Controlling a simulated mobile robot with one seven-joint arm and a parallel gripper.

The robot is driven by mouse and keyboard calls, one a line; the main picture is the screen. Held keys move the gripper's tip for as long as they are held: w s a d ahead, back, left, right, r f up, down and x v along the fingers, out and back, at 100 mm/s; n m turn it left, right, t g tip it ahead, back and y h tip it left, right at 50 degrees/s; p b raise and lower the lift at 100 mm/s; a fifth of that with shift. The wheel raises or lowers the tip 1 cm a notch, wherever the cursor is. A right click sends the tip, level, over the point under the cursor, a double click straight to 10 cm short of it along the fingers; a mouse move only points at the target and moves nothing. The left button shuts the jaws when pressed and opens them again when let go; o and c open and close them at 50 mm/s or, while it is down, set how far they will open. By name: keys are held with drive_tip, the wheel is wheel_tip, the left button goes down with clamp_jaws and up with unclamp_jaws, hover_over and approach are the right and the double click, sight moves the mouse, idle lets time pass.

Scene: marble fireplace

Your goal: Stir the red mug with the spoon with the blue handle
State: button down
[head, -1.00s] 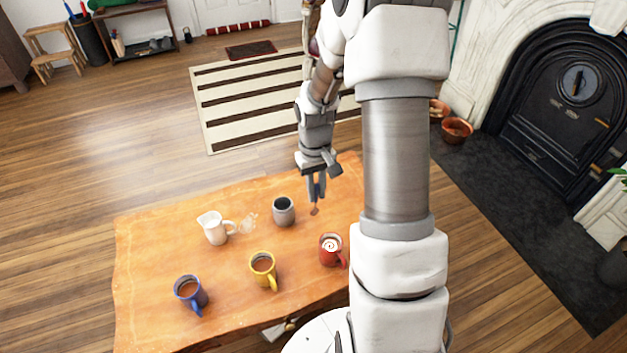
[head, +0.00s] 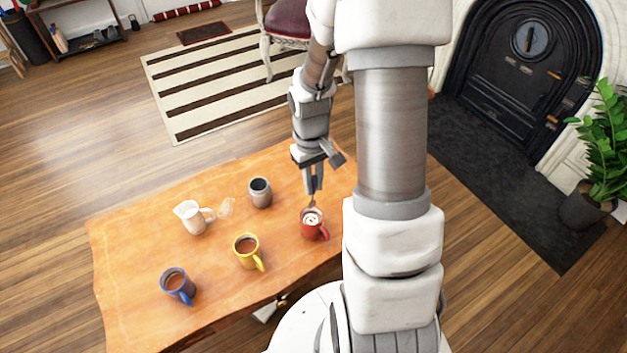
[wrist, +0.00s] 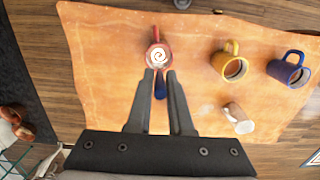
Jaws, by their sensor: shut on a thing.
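The red mug (head: 314,230) stands upright on the wooden table (head: 200,285), near my arm, with a pale swirl on its drink. It also shows in the wrist view (wrist: 166,40). My gripper (head: 313,191) points down just behind and above the mug. It is shut on the spoon, whose blue handle (wrist: 160,88) shows between the fingers in the wrist view. The spoon's lower end (head: 312,204) shows small at the mug's far rim in the head view. I cannot tell whether it is inside the mug.
A yellow mug (head: 246,252) and a blue mug (head: 177,287) stand to the left, both with brown drink. A white pitcher (head: 191,217) and a grey jar (head: 260,192) stand farther back. The table's left end is clear.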

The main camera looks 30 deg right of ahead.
sight(312, 202)
drive_tip(key=shift+f+b, duration=4.25)
drive_tip(key=shift+f, duration=1.6)
drive_tip(key=shift+s, duration=0.1)
drive_tip(key=shift+w+r+p, duration=0.1)
drive_tip(key=shift+w+p, duration=0.3)
drive_tip(key=shift+p, duration=0.2)
drive_tip(key=shift+s+p, duration=0.3)
drive_tip(key=shift+p, duration=0.95)
drive_tip(key=shift+s, duration=0.15)
